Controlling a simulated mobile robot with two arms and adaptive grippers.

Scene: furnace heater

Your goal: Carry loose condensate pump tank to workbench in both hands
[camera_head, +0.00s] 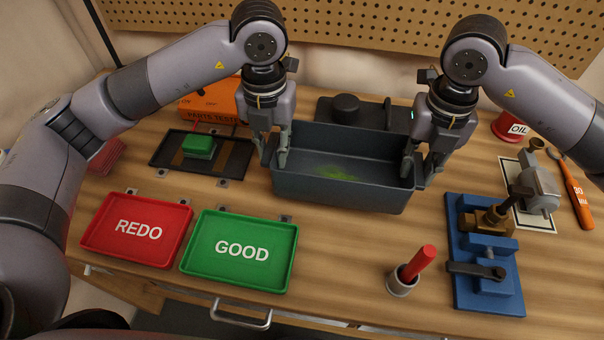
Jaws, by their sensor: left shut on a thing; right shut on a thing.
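The condensate pump tank (335,190) is a dark grey open-topped box with a greenish stain on its inside floor. It is at the middle of the workbench (340,250), level or nearly so. I cannot tell whether its underside touches the bench top. My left gripper (276,160) is shut on the tank's left end wall. My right gripper (412,172) is shut on its right end wall. Part of each end wall is hidden by the fingers.
In front lie a red REDO tray (137,229) and a green GOOD tray (240,250). A blue vise (484,255) and a cup with a red stick (403,280) are front right. A black tray with a green block (199,145) is left; a dark unit (350,110) stands behind.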

